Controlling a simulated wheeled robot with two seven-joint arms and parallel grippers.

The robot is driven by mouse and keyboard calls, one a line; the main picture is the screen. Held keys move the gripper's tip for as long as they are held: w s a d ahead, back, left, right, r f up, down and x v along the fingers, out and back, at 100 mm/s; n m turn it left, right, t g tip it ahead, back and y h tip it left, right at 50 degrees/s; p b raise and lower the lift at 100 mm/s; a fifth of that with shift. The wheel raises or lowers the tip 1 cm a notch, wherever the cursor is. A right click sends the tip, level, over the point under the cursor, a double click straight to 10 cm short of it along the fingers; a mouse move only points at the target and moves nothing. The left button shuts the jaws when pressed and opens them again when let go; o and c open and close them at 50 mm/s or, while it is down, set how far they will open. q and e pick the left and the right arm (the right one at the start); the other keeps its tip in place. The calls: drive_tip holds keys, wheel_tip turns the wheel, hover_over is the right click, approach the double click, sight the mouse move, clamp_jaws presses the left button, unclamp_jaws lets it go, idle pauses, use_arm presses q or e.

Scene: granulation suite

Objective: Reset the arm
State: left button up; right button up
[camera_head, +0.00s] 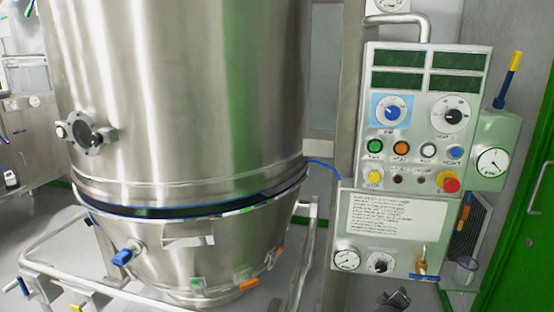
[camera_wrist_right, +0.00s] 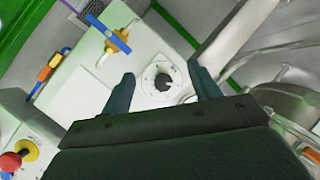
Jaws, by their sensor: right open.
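My right gripper (camera_wrist_right: 160,70) shows in the right wrist view with its two dark fingers spread apart and nothing held between them. A black knob on a white round dial (camera_wrist_right: 163,83) appears in the gap between the fingers. I cannot tell how far the fingertips are from it. The same knob appears low on the control panel in the head view (camera_head: 380,263). My left gripper is in neither view.
A large steel vessel (camera_head: 180,90) on a tubular frame fills the left. The control panel (camera_head: 396,222) carries buttons, dials, a red knob (camera_head: 451,185) and a blue-handled valve (camera_head: 424,276), also in the wrist view (camera_wrist_right: 108,35). A green door (camera_head: 535,215) stands at right.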

drive_tip(key=s+a+m+g+y+p, duration=0.1)
drive_tip(key=s+a+g+y, duration=0.15)
drive_tip(key=s+a, duration=0.6)
drive_tip(key=s+a+f+m+g+y+p, duration=0.1)
drive_tip(key=s+a+g+y, duration=0.3)
drive_tip(key=s, duration=0.7)
drive_tip(key=s+a+m+y+p, duration=0.1)
drive_tip(key=s+a, duration=0.7)
drive_tip(key=s, duration=0.2)
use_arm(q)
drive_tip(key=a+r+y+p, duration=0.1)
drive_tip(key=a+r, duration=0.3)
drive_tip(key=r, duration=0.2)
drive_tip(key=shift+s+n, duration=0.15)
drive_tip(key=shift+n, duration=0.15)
use_arm(e)
drive_tip(key=s+a+f+g, duration=0.1)
drive_tip(key=s+f, duration=0.1)
drive_tip(key=s, duration=0.5)
drive_tip(key=s+a+f+g, duration=0.1)
drive_tip(key=s+f, duration=0.1)
drive_tip(key=s, duration=0.6)
drive_tip(key=shift+a+f+y, duration=0.4)
drive_tip(key=shift+y, duration=0.05)
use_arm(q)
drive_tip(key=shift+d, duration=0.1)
use_arm(e)
drive_tip(key=shift+m, duration=0.3)
